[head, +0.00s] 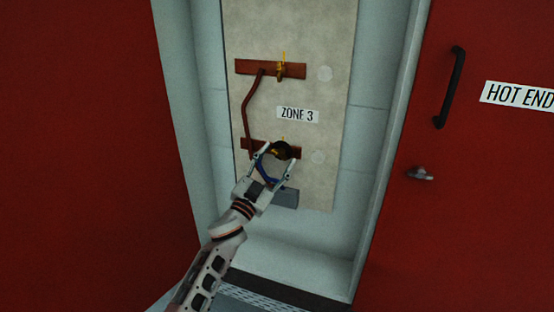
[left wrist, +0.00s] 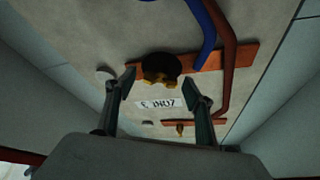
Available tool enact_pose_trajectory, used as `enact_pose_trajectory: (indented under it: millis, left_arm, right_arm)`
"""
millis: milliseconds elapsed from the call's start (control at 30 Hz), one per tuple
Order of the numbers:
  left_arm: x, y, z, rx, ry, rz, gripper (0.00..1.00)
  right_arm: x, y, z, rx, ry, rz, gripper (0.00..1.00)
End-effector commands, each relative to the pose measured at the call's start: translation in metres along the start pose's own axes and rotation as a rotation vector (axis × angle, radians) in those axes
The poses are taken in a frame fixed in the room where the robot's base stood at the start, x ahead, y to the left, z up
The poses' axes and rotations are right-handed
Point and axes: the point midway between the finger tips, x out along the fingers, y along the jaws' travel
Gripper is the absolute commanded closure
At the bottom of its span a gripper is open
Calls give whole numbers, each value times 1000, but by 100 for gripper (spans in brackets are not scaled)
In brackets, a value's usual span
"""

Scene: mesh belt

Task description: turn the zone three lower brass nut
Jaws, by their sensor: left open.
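The lower copper-brown bar (head: 250,144) lies below the ZONE 3 label on the pale panel. A dark round piece (head: 281,147) with brass at it, apparently the lower brass nut (head: 275,151), sits at this bar. The nut shows in the left wrist view (left wrist: 160,80), upside down, under the dark round piece. My left gripper (head: 278,157) is open, its fingers to either side of the nut; the wrist view shows space between fingers and nut. Contact cannot be told. My right gripper is not in view.
An upper bar (head: 246,67) with brass fitting (head: 281,70) joins a brown bent strip (head: 247,110). A blue cable (left wrist: 205,30) runs by the lower bar. Pale recess walls and the red door with black handle (head: 449,88) flank the panel.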

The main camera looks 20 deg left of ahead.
Motion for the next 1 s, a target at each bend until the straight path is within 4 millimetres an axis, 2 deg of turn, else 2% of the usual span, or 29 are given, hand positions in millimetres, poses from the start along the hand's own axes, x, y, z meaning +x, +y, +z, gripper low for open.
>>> enact_pose_trajectory:
  millis: [300, 433, 467, 767, 1000]
  left_arm:
    - [3, 0, 0, 0, 0, 0, 47]
    - [3, 0, 0, 0, 0, 0, 81]
    - [3, 0, 0, 0, 0, 0, 86]
    - [3, 0, -1, 15, 1, 7, 86]
    - [4, -3, -4, 113, 3, 47, 86]
  right_arm:
    - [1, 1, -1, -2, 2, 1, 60]
    - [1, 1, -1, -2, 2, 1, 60]
    - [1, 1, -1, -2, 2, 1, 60]
    - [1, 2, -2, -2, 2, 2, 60]
    - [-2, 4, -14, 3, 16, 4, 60]
